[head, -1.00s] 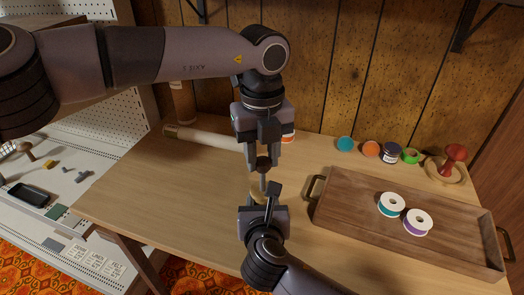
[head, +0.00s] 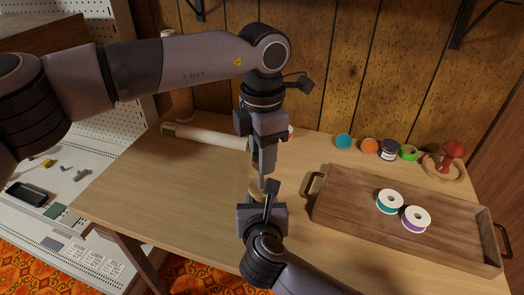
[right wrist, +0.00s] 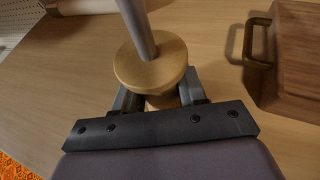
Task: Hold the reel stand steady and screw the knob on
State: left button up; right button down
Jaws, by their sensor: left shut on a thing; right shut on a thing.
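The reel stand shows in the right wrist view as a wooden disc (right wrist: 150,64) with a grey metal rod rising from it. In the head view, part of its pale base (head: 256,190) and rod show between my grippers. My right gripper (head: 265,200) is shut on the stand's wooden stem below the disc, with a finger on each side. My left gripper (head: 262,168) points down above the stand, at the rod's top, and is shut. The dark knob is hidden between its fingers in the head view. The stand looks about upright.
A wooden tray (head: 340,219) with a teal spool (head: 390,202) and a purple spool (head: 416,219) lies at right. Several coloured reels and jars, with a red-topped item (head: 452,152), stand behind it. A pale roll (head: 205,137) lies at the back left. The table's left is clear.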

pick_arm(q)
jog(key=m, duration=0.8)
jog(key=shift+s, duration=0.1)
jog(key=m, duration=0.3)
jog(key=shift+m, duration=0.3)
jog(key=m, duration=0.4)
jog(key=shift+s+m, duration=0.1)
jog(key=shift+m, duration=0.2)
jog(key=m, duration=0.3)
jog(key=shift+a, duration=0.1)
jog(key=m, duration=0.5)
jog(key=shift+a, duration=0.1)
jog(key=m, duration=0.7)
jog(key=shift+a+m, duration=0.1)
jog(key=shift+m, duration=0.2)
